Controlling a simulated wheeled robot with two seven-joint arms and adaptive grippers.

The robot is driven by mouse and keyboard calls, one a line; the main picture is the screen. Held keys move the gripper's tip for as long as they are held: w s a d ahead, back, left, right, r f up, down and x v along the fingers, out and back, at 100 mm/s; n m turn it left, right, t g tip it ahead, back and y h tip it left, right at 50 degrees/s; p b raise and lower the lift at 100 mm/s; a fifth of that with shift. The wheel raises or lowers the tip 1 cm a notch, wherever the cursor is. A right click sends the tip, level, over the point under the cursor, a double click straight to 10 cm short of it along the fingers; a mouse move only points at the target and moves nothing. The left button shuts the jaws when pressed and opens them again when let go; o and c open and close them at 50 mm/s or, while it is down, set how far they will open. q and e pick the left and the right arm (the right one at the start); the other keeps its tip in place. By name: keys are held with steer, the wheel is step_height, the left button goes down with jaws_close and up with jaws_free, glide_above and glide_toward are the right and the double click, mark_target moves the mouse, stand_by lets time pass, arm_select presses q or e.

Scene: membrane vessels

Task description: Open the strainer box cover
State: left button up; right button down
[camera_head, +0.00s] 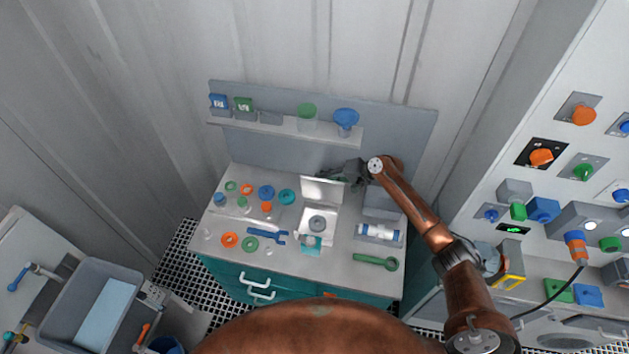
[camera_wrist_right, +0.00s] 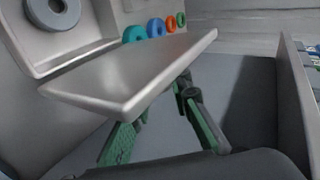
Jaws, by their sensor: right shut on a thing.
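The strainer box (camera_head: 318,226) stands on the bench top, with a round strainer seat inside it. Its cover (camera_head: 322,190) is a pale metal plate raised steeply at the box's back edge, so the inside shows. My right gripper (camera_head: 331,175) is behind the cover at its upper edge, shut on it. In the right wrist view the cover (camera_wrist_right: 135,72) lies across the fingers of my right gripper (camera_wrist_right: 160,105) and hides their tips. The round seat (camera_wrist_right: 52,10) shows beyond it. My left gripper is not in view.
Coloured rings and caps (camera_head: 266,192) lie left of the box, with a blue wrench (camera_head: 268,234) in front of them. A white cylinder in a tray (camera_head: 380,241) and a green tool (camera_head: 375,261) are at right. A shelf (camera_head: 285,128) runs behind.

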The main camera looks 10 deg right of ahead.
stand_by(0.4)
steer(key=c, duration=2)
jaws_free()
steer(key=shift+w+f, duration=0.1)
steer(key=v, duration=1.2)
steer(key=shift+a, duration=0.1)
